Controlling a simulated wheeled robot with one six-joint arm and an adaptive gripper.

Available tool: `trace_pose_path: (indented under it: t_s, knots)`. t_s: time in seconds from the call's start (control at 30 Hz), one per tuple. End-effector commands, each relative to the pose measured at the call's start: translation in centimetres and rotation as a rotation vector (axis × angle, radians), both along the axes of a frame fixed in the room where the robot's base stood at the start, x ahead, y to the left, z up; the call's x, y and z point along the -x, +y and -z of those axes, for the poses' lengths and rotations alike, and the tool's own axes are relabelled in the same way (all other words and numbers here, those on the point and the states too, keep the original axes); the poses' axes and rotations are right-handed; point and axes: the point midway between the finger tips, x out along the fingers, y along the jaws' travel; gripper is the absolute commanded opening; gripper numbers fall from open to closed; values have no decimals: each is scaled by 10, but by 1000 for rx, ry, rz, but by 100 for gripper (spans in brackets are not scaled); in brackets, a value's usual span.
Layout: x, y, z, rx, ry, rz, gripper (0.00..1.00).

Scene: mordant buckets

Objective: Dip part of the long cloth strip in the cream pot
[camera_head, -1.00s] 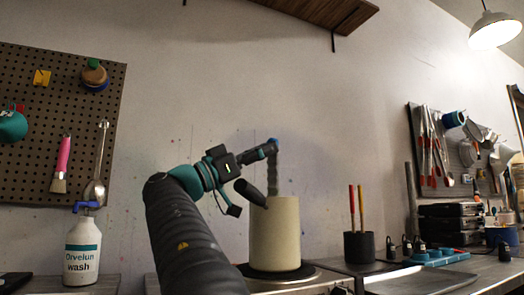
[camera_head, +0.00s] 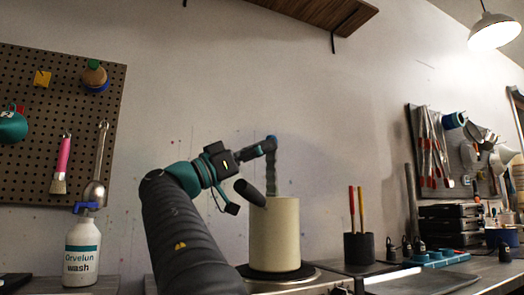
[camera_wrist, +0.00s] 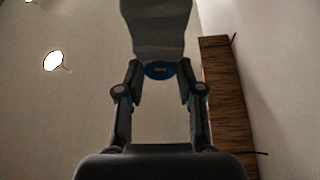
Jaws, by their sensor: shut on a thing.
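The cream pot (camera_head: 275,235) stands upright on a dark round plate at the middle of the bench. My gripper (camera_head: 271,141) is high above the pot, shut on the top of the long cloth strip (camera_head: 273,172). The grey strip hangs almost straight down to the pot's rim. Its lower end is out of sight, seemingly inside the pot; the pot's contents are hidden. In the wrist view, my gripper (camera_wrist: 160,88) has its two fingers beside a blue round piece (camera_wrist: 160,70), and the pale grey strip (camera_wrist: 157,28) extends beyond it.
A black cup (camera_head: 358,247) with two sticks stands right of the pot, near a flat tray (camera_head: 425,284). A white wash bottle (camera_head: 82,250) is at the left. A wooden shelf (camera_head: 318,12) is overhead. The air around the gripper is clear.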

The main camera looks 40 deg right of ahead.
Motion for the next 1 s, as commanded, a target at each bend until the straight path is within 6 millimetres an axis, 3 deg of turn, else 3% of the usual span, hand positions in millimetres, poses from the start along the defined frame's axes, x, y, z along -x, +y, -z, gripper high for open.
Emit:
trace_pose_path:
  t_s: [0.7,1.0]
  knots:
    - [-1,0,-65,0,0,0,9]
    - [0,0,-69,0,1,0,9]
